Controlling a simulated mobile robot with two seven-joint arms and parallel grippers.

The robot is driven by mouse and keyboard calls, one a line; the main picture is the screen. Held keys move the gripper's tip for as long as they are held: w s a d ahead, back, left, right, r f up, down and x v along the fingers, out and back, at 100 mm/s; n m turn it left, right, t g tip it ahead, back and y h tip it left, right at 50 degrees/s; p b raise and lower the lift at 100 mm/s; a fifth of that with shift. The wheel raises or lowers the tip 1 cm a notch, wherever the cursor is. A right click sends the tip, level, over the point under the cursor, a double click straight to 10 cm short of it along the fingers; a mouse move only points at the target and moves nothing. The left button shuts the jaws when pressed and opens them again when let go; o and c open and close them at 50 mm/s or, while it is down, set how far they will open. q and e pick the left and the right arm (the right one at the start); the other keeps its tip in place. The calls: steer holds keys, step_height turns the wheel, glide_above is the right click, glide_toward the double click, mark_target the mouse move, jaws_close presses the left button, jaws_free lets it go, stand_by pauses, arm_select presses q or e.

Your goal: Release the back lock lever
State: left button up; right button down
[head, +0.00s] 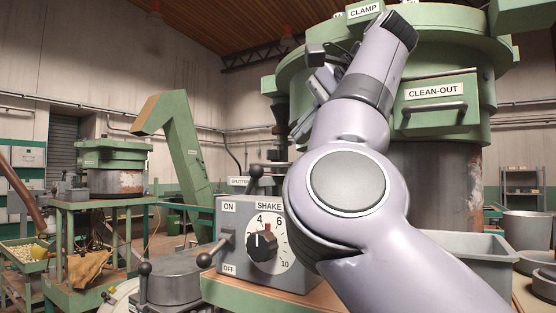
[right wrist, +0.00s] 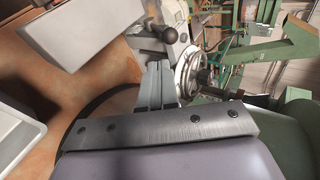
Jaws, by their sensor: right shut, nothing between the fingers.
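My right arm crosses the middle of the head view. Its gripper (head: 320,78) shows in part at the upper left of the arm, before the green hopper body. In the right wrist view the gripper's fingers (right wrist: 155,86) are together with nothing between them. A dark ball-ended lever (right wrist: 165,34) is just beyond the fingertips there, apart from them as far as I can tell. In the head view, levers with dark ball knobs stand behind the control box (head: 255,173) and at its left side (head: 206,259). I cannot tell which is the back lock lever. My left gripper is not in view.
The grey control box (head: 229,258) has a SHAKE dial (head: 262,246). The hopper has a CLEAN-OUT door (head: 436,108) and a CLAMP label (head: 364,11). A grey bin (head: 480,247) is at right. Another green machine (head: 110,155) stands at left.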

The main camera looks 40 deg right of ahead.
steer(key=p+x, duration=0.2)
steer(key=x, duration=0.8)
steer(key=shift+w, duration=0.2)
stand_by(0.3)
